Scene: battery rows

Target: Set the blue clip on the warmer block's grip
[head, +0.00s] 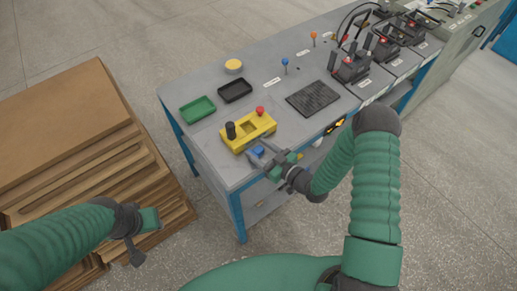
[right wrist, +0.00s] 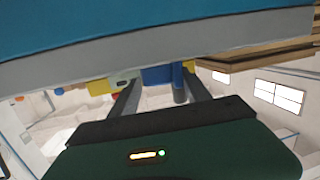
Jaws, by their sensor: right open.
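A small blue piece (head: 258,151), which looks like the blue clip, is at the table's front edge, between or just beyond the fingers of my right gripper (head: 263,156). That gripper is open; contact with the piece cannot be told. In the right wrist view a blue shape (right wrist: 156,76) shows between the two dark fingers (right wrist: 162,92). A yellow block (head: 247,130) with a black upright grip (head: 231,130) and a red knob (head: 260,110) sits just behind; I cannot tell whether it is the warmer block. My left gripper (head: 143,237) hangs away from the table, its opening unclear.
On the grey table (head: 215,160) are a green tray (head: 198,109), a black tray (head: 235,90), a yellow disc (head: 234,66), a dark ribbed mat (head: 313,98) and several black handled units (head: 350,66) at right. Stacked brown boards (head: 70,130) stand left of the table.

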